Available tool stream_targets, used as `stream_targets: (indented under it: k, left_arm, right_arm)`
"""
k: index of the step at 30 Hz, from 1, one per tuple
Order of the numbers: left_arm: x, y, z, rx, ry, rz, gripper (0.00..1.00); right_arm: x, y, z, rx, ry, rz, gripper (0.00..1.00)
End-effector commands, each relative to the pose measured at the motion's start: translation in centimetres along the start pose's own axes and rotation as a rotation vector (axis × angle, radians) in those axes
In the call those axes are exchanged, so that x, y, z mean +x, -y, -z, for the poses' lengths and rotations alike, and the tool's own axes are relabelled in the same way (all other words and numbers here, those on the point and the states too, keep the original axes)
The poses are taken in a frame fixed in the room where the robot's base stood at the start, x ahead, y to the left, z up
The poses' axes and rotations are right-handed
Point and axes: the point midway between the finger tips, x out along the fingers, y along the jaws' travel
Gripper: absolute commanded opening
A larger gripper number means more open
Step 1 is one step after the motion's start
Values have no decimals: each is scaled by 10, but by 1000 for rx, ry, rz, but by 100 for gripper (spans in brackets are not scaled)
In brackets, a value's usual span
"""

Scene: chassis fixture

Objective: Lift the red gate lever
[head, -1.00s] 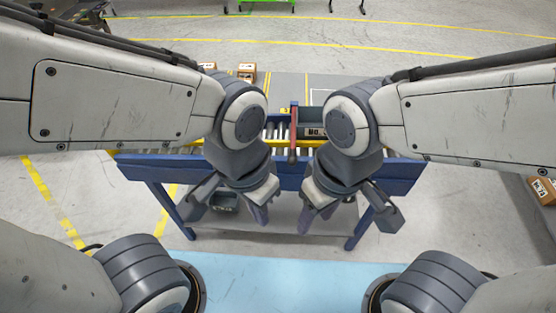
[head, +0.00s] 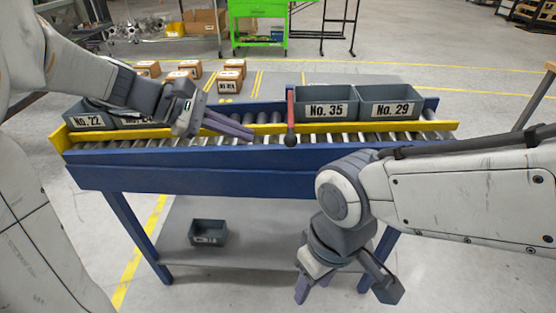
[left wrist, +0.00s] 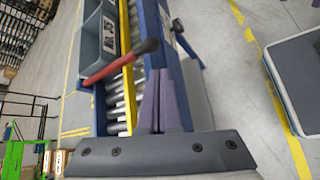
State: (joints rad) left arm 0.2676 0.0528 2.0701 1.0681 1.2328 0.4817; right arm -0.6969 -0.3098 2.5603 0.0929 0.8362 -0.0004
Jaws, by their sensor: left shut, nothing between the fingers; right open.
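The red gate lever (head: 291,112) crosses the roller conveyor (head: 225,172) just left of bin No. 35, its dark ball knob at the front edge. In the left wrist view the lever (left wrist: 112,67) spans from the blue far side over the rollers, its dark knob just beyond the fingertips. My left gripper (head: 250,134) is shut and empty, its fingertips left of the knob with a gap in the head view. Its fingers also show together in the left wrist view (left wrist: 158,75). My right gripper (head: 315,288) is open and empty, low in front of the conveyor.
Bins No. 35 (head: 326,101) and No. 29 (head: 390,101) stand on the rollers right of the lever. Bin No. 22 (head: 88,116) and another partly hidden bin stand at the left end. A small bin (head: 208,232) sits on the lower shelf. Cartons (head: 230,77) lie behind.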

Motion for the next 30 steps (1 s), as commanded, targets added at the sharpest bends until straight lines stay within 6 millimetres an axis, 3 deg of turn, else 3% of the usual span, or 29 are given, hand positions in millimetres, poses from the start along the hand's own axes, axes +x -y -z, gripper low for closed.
stream_targets:
  k: [3, 16, 30]
  left_arm:
    - [-3, -6, 13, -40, 9, -45, 0]
    - [-1, -8, 12, -45, 12, -49, 0]
    - [76, -10, 11, -45, 12, -45, 0]
  right_arm:
    - [10, -1, 0, 0, -1, 0, 50]
    - [10, -1, 0, 0, -1, 0, 50]
    - [22, -2, -1, 0, -1, 0, 50]
